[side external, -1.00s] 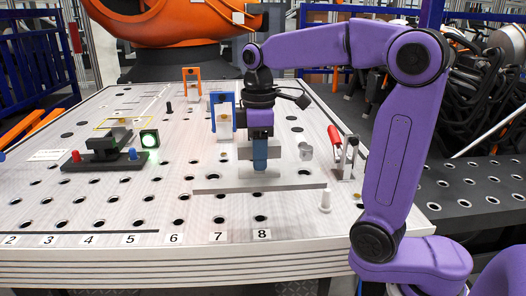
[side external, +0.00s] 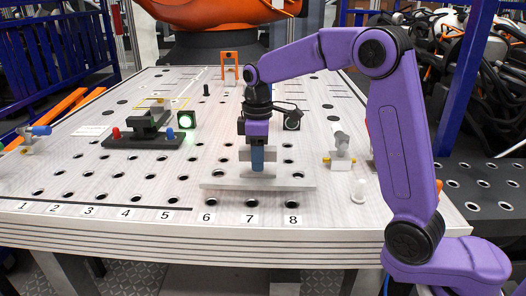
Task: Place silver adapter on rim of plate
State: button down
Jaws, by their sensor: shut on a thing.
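My gripper (side external: 258,168) points straight down over the flat grey plate (side external: 217,182) near the front of the table. Its blue fingers are shut on the silver adapter (side external: 271,154), a small pale grey piece that shows beside them. The fingers hide most of the adapter. The fingertips are low, close to the plate's top face. I cannot tell whether the adapter touches the plate or how it lies against the rim.
A dark fixture (side external: 143,135) with a green light (side external: 186,121) is at left. An orange bracket (side external: 230,68) stands behind. Holed table surface lies between.

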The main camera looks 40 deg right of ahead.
jog(key=shift+w+f, duration=0.2)
jog(key=shift+f, duration=0.7)
jog(key=shift+w+f, duration=0.15)
jog(key=shift+f, duration=0.75)
jog(key=shift+f, duration=0.1)
jog(key=c, duration=0.7)
grip_release()
jog(key=shift+f, duration=0.15)
notch_tip(320, 180, up, 12)
jog(key=shift+r, duration=0.2)
jog(key=shift+s+a, duration=0.1)
